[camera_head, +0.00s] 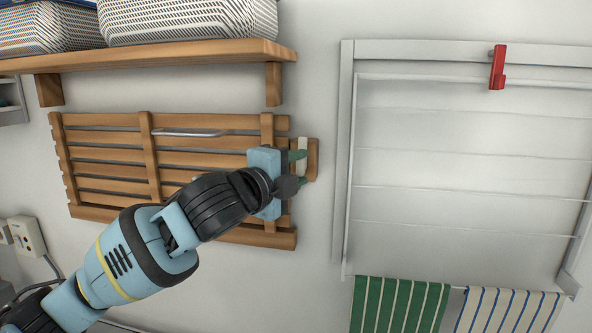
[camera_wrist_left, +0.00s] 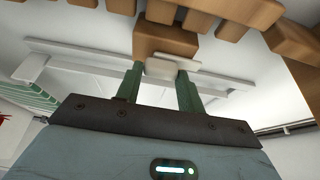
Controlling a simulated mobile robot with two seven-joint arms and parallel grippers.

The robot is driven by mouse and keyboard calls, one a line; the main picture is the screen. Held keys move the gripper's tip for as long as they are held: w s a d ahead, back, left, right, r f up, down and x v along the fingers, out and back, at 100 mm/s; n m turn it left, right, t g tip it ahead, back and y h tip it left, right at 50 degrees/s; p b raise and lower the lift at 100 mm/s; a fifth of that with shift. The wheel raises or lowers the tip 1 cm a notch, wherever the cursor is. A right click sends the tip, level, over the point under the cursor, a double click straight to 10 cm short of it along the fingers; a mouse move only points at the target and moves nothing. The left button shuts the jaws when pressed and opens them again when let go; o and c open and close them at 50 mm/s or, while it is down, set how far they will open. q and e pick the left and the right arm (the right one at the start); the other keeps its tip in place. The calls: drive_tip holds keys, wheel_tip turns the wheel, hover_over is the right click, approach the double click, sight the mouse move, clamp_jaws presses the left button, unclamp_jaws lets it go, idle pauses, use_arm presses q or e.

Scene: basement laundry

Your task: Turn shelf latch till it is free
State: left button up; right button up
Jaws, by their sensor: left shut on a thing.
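The shelf latch (camera_head: 303,144) is a small pale bar on a wooden block (camera_head: 313,160) at the right edge of the folded slatted shelf (camera_head: 110,158). In the head view it stands roughly upright. My left gripper (camera_head: 299,169) reaches it from the left, its green fingers one above the other. In the left wrist view the pale latch (camera_wrist_left: 166,68) lies between the fingertips (camera_wrist_left: 158,78), in front of the wooden block (camera_wrist_left: 166,38). The gripper is shut on the latch, and its fingers partly hide it. My right gripper is not in view.
A wooden wall shelf (camera_head: 160,56) with woven baskets (camera_head: 185,22) is above the slatted shelf. A white drying frame (camera_head: 346,150) with a red catch (camera_head: 498,68) and striped cloths (camera_head: 400,304) is to the right. Bare wall separates it from the latch.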

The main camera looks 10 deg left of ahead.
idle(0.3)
use_arm(q)
drive_tip(key=o, duration=1)
drive_tip(key=v, duration=0.8)
drive_tip(key=shift+w+f, duration=0.1)
